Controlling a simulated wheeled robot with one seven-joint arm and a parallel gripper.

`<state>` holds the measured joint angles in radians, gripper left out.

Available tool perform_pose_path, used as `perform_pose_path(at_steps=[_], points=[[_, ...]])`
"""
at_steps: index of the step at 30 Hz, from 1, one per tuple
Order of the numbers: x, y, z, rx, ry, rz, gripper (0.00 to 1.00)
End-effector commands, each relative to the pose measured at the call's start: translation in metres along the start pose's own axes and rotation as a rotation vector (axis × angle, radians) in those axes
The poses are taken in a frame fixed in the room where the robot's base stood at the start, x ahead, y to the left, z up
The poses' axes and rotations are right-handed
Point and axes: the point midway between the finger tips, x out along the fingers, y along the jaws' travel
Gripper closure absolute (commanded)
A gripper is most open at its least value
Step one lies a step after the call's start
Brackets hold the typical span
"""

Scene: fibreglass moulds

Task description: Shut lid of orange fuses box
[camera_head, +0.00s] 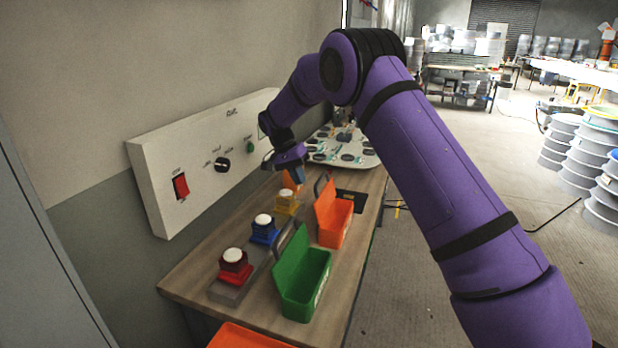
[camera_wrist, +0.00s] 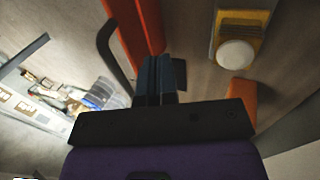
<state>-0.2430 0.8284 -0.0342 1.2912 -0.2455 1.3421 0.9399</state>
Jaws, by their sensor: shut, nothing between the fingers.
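An orange box (camera_head: 336,228) stands on the wooden bench, its lid (camera_head: 325,198) raised upright on the left side, with a dark handle. No fuses label is readable. In the wrist view an orange strip of this box (camera_wrist: 138,22) and the dark handle (camera_wrist: 112,48) show left of the fingers; I cannot tell whether they touch. My gripper (camera_head: 297,174) is just behind and left of the raised lid, above the bench. In the wrist view its fingers (camera_wrist: 157,64) are together and hold nothing.
A green open box (camera_head: 306,290) stands nearer. Red (camera_head: 235,272), blue (camera_head: 264,236) and yellow (camera_head: 286,205) buttons line the left, below a white switch panel (camera_head: 160,165). A small orange block (camera_wrist: 242,90) is near my gripper. A white board (camera_head: 350,158) lies behind; another orange thing (camera_head: 245,338) is in front.

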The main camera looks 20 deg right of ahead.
Motion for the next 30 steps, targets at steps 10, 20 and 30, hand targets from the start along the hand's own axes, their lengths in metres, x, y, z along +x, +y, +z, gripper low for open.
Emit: perform_pose_path(at_steps=[10,20,30], points=[[0.007,0.032,-0.001,0.002,0.002,-0.002,1.0],[0.008,0.033,-0.001,0.002,0.002,-0.002,1.0],[0.008,0.041,-0.001,0.004,0.001,-0.057,1.0]])
